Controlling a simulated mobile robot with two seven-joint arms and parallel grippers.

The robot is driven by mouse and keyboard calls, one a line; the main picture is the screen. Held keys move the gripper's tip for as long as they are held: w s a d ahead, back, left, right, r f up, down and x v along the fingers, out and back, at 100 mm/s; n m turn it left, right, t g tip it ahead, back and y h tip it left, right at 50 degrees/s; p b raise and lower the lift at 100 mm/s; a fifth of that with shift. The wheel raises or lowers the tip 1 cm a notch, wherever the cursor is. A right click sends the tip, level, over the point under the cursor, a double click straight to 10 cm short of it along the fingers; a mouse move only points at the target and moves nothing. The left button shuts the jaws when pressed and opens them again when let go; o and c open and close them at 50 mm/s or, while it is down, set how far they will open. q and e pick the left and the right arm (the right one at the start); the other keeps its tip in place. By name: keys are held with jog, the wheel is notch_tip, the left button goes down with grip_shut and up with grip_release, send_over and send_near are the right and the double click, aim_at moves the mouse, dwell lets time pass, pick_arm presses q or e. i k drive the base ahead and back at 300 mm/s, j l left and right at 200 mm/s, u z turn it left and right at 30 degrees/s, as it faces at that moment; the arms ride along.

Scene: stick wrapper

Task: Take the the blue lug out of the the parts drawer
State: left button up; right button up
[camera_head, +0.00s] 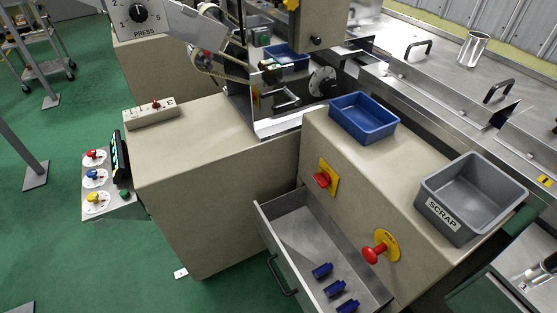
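The parts drawer (300,225) is pulled open from the front of the beige cabinet, with a dark handle (281,277) on its left side. Three dark blue lugs lie in a row in its near part: one blue lug (322,270) is farthest back, a second blue lug (335,288) is in the middle, and a third (347,306) is close to the bottom picture edge. The lugs look alike and lie apart from each other on the bare metal floor. The drawer's near end is partly cut off by the picture edge. I see neither of my grippers.
A red knob (374,254) and a red button (322,180) stick out from the cabinet face beside the drawer. On the cabinet top stand an empty blue bin (364,118) and a grey SCRAP bin (470,197). Green floor (215,290) is clear left of the drawer.

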aim_at(325, 269)
jog(key=l, duration=0.65)
jog(key=j+z, duration=0.5)
jog(key=j, duration=0.15)
jog(key=i+j+z, duration=0.1)
jog(key=z, duration=0.35)
jog(key=i+j+z, duration=0.1)
jog(key=j+z, duration=0.15)
jog(key=z, duration=0.2)
jog(key=j+z, duration=0.2)
jog(key=z, duration=0.25)
jog(key=i, duration=0.05)
